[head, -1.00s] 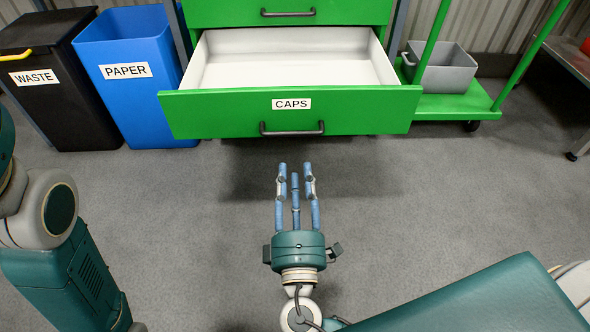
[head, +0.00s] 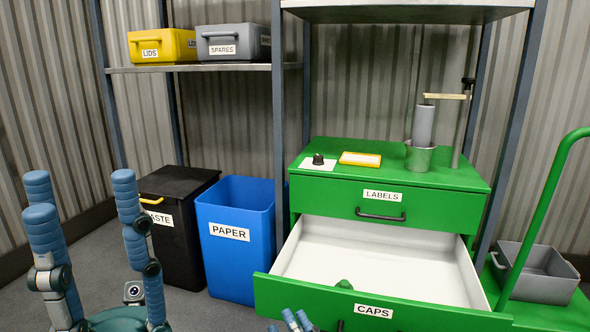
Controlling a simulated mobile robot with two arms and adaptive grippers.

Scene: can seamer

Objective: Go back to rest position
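My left gripper (head: 82,190) stands at the lower left in the head view, its blue fingers pointing up and spread wide apart. It is open with nothing between the fingers. My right gripper (head: 290,320) shows only as blue fingertips at the bottom edge, in front of the CAPS drawer; the tips are apart and hold nothing visible. Its palm is out of frame. The green CAPS drawer (head: 300,303) is pulled out, and its white inside looks bare. A small green shape (head: 344,285) pokes up at its front edge; I cannot tell what it is.
The black WASTE bin (head: 182,240) and blue PAPER bin (head: 232,260) stand left of the cabinet. The LABELS drawer (head: 330,195) is closed. A seamer (head: 420,155) stands on top. A green trolley with a grey bin (head: 540,275) is at right.

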